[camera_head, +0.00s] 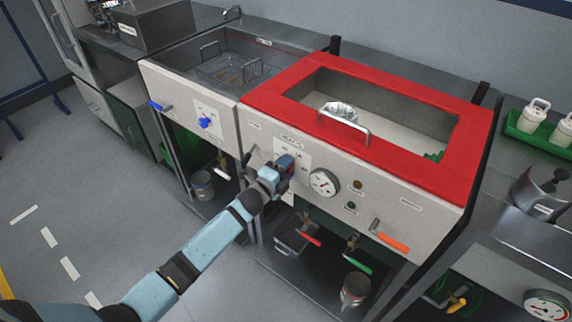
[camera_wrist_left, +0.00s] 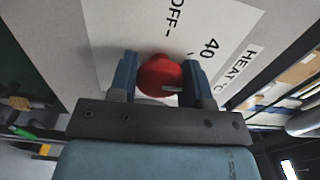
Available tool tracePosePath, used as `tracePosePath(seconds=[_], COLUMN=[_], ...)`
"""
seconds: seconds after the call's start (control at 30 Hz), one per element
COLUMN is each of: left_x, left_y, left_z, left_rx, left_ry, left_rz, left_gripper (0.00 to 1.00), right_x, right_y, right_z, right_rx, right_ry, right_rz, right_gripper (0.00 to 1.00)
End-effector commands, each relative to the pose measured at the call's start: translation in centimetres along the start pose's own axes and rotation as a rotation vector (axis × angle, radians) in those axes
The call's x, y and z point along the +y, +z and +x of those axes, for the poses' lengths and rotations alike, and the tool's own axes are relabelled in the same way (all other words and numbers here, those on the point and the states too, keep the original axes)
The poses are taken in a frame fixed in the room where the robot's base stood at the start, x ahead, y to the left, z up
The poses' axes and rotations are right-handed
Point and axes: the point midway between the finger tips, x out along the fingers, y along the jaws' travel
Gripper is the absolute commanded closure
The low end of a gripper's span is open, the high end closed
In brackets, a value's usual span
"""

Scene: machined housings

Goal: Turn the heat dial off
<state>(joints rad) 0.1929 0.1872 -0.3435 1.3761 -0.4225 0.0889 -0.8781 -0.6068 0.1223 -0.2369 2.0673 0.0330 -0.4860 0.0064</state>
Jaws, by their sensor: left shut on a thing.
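The heat dial is a red round knob (camera_wrist_left: 160,76) on a white label plate. In the left wrist view the plate (camera_wrist_left: 200,30) shows "OFF", "40" and "HEAT °C". My left gripper (camera_wrist_left: 160,80) has one blue finger on each side of the red dial and is shut on it. In the head view my left gripper (camera_head: 284,166) is at the front panel (camera_head: 400,200) of the red-framed bath, left of a round gauge (camera_head: 324,182). There it hides most of the dial. A pale mark shows on the dial's lower right edge in the wrist view. My right gripper is not in view.
A red frame (camera_head: 470,150) with a metal handle (camera_head: 342,122) tops the bath. Two small indicators and an orange lever (camera_head: 390,236) sit right of the gauge. A blue knob (camera_head: 205,123) is on the left unit. Red and green valve handles are below the panel.

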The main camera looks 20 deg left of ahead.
Motion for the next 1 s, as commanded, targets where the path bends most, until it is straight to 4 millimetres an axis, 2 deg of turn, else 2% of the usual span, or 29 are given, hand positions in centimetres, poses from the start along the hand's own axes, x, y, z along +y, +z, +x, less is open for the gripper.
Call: tracePosePath(seconds=[0.73,1.0], left_x=[-0.1,0.0], left_y=[-0.1,-0.1], left_z=[0.0,-0.1], left_rx=[-0.001,-0.001], left_ry=[0.003,0.003], left_rz=[-0.71,-0.966], left_gripper=[0.79,0.79], right_x=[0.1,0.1], right_y=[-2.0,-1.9], right_z=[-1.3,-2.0], right_rx=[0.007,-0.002], right_ry=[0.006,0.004], right_rz=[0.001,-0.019], right_gripper=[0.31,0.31])
